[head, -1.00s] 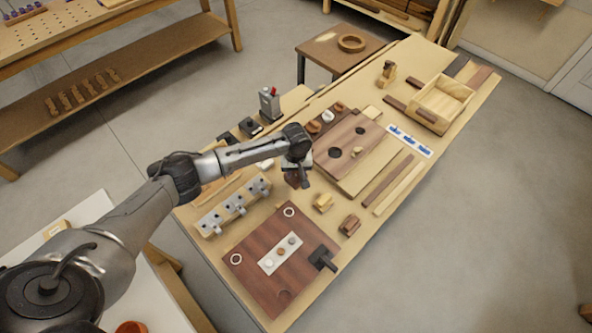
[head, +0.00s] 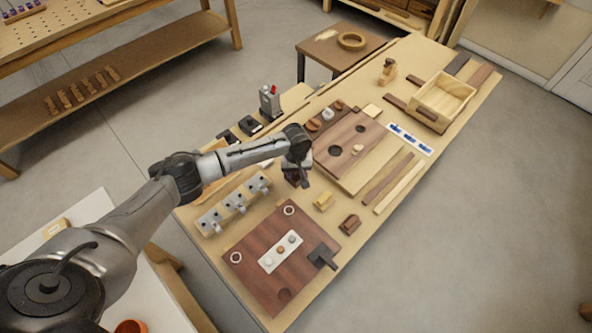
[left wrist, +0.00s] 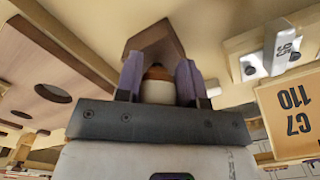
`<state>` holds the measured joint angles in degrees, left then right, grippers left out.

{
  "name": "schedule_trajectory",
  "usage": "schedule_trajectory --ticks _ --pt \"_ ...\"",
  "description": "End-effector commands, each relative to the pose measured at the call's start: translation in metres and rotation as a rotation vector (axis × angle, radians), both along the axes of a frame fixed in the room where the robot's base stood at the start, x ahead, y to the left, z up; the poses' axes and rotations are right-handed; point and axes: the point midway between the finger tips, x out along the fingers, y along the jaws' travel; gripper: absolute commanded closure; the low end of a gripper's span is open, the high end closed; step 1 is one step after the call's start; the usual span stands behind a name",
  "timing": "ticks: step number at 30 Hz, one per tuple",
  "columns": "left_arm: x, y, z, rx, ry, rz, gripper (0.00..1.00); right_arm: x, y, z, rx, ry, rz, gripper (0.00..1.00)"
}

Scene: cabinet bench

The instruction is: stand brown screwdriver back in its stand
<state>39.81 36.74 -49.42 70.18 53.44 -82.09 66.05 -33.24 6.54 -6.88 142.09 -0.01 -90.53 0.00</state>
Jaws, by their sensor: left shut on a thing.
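My left gripper (head: 299,174) is over the middle of the bench, between the pale rack and the brown board with holes. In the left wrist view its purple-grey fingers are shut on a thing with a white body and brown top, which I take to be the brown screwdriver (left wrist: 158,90). Most of it is hidden by the gripper. A brown wooden block (left wrist: 155,42) shows just beyond the fingertips; it may be the stand, but I cannot tell whether the screwdriver touches it. My right gripper is not in view.
A pale rack (head: 210,222) with grey clips stands left of the gripper. A dark red board (head: 255,238) lies in front. The brown board with holes (head: 347,131) lies behind right. A yellow block (head: 323,202) and brown block (head: 350,223) lie to the right, near the front edge.

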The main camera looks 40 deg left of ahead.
Motion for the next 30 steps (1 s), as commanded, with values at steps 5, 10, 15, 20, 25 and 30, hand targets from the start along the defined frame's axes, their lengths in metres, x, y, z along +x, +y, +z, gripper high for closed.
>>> schedule_trajectory --ticks 5,10,15,20,25,30 --pt "0.0001 0.0000 -0.0023 0.000 0.000 0.000 0.89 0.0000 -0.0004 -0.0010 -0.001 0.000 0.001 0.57" --pt "0.0001 -0.0001 -0.0042 0.000 0.000 0.000 0.89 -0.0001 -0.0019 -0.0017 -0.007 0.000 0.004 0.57" --pt "0.0001 0.0001 -0.0062 0.000 0.000 0.001 0.89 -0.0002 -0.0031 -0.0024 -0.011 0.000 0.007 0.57" --pt "0.0000 0.0002 -0.0081 0.000 0.000 0.001 0.89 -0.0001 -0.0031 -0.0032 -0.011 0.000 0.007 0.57" --pt "0.0001 0.0002 -0.0097 0.000 0.000 0.001 0.63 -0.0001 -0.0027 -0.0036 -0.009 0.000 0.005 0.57" --pt "0.0001 0.0001 -0.0093 0.000 0.000 0.000 0.47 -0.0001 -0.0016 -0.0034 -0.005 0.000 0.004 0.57"
